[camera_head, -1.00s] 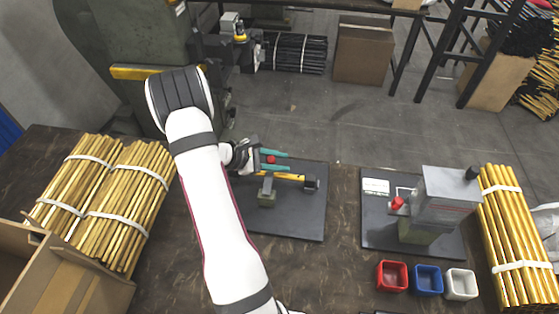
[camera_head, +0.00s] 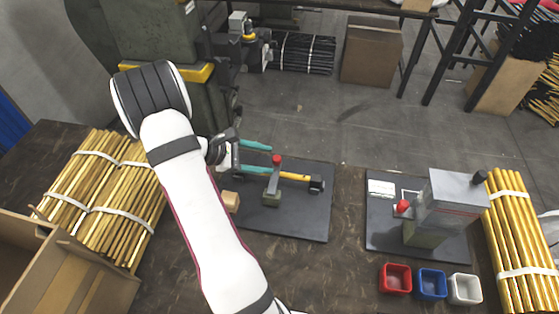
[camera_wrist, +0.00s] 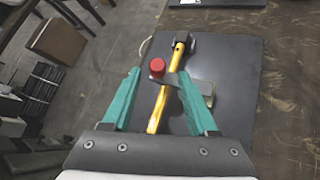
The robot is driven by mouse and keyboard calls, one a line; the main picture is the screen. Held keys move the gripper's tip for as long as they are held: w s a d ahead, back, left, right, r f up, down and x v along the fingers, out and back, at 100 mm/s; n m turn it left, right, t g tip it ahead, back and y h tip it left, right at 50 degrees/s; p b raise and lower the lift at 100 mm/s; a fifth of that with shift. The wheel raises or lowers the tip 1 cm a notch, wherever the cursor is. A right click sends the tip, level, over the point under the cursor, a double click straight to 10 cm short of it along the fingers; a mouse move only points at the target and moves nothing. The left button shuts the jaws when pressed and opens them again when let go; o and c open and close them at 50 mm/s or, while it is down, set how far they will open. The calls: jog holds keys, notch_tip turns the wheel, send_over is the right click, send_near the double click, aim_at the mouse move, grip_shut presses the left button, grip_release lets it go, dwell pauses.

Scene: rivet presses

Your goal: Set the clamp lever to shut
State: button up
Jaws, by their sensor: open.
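The clamp has a green block base (camera_head: 271,196) on the left dark plate (camera_head: 300,222). Its lever carries a red knob (camera_head: 277,159) that stands above the base. A yellow bar with a dark end (camera_head: 296,177) runs to the right beside it. My gripper (camera_head: 270,160) is open, its two teal fingers just left of the knob. In the wrist view the red knob (camera_wrist: 158,73) shows between the fingertips, with a visible gap on both sides, and the yellow bar (camera_wrist: 165,95) runs beyond it. I cannot tell their exact height difference.
A grey press (camera_head: 449,200) with its own red knob (camera_head: 403,207) stands on the right plate. Red (camera_head: 395,279), blue (camera_head: 430,283) and white (camera_head: 465,289) bins sit in front. Bundled yellow rods (camera_head: 105,190) lie at left.

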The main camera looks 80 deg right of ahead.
jog(key=v, duration=0.8)
jog(key=shift+w, duration=0.1)
